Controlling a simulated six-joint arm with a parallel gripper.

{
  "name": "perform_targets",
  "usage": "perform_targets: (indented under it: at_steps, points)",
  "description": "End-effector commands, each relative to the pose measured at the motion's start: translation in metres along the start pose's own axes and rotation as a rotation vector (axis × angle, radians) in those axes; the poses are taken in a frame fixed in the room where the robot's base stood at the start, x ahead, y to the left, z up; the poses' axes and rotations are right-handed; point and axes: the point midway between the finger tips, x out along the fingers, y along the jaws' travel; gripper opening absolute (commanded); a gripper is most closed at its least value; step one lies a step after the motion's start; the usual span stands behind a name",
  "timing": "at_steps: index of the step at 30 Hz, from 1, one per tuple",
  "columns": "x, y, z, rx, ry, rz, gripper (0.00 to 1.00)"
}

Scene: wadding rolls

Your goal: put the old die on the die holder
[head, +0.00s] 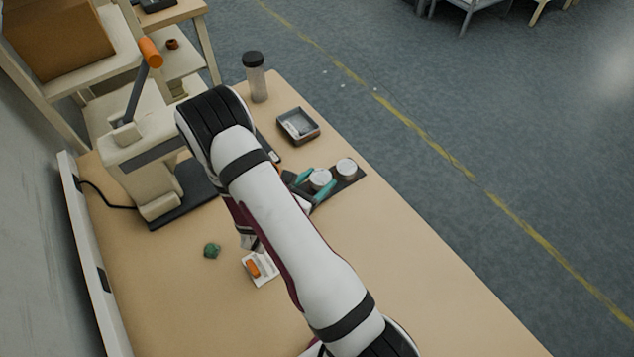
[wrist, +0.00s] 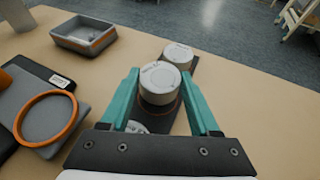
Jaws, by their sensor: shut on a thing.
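My gripper (head: 313,186) has teal fingers and is shut on a silver, round die (head: 320,178). In the wrist view, this die (wrist: 160,84) sits upright between the fingers, with small dark lettering on its top that I cannot read. The dark die holder (head: 352,178) is a narrow board near the table's right edge. A second silver die (head: 346,167) stands on its far end and also shows in the wrist view (wrist: 178,55). The held die is over or on the board; I cannot tell if it touches. A pale disc (wrist: 136,127) is partly hidden below my gripper.
A grey tray (head: 298,126) lies beyond the holder. A clear jar with a black lid (head: 255,77) stands at the back. A press with an orange-knobbed lever (head: 150,52) stands left. An orange ring (wrist: 47,118) lies beside my gripper.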

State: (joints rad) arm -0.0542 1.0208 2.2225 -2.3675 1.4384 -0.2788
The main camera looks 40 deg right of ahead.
Motion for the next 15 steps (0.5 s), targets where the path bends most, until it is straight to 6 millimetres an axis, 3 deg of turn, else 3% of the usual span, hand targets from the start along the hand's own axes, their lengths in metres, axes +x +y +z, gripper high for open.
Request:
perform_targets:
  at_steps: [3,13,14,15]
  points:
    - [0.007,-0.001,-0.016,-0.001,-0.001,0.000,0.00]
    - [0.008,0.000,-0.020,0.001,-0.001,0.002,0.00]
    - [0.009,0.000,-0.021,0.000,0.000,0.002,0.64]
    - [0.008,0.000,-0.020,0.000,0.000,0.002,0.72]
